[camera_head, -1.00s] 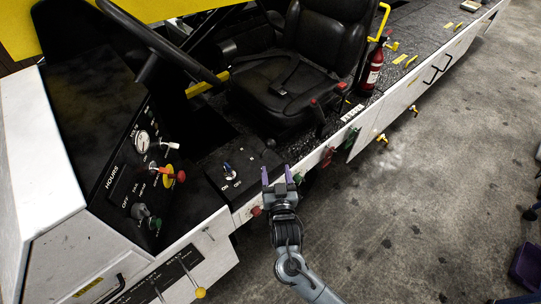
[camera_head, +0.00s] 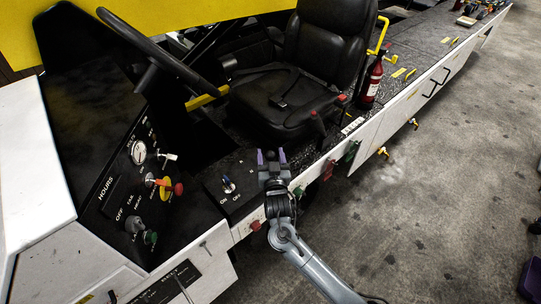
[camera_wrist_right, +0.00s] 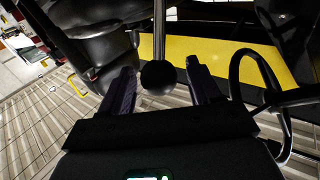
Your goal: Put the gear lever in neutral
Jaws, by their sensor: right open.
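In the right wrist view, a black ball knob (camera_wrist_right: 158,77) on a thin metal rod (camera_wrist_right: 159,30) looks like the gear lever. It sits between the two purple fingers of my right gripper (camera_wrist_right: 162,66), with visible gaps on both sides. In the head view, my right gripper (camera_head: 271,156) is open at the right edge of the black control box (camera_head: 215,185), in front of the seat. My left gripper is not in view.
The box carries an ON/OFF knob (camera_head: 228,185). The black seat (camera_head: 285,98) and steering wheel (camera_head: 165,50) stand beyond. Left is a dashboard with a gauge (camera_head: 138,151) and a red button (camera_head: 178,189). A fire extinguisher (camera_head: 372,80) stands right of the seat.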

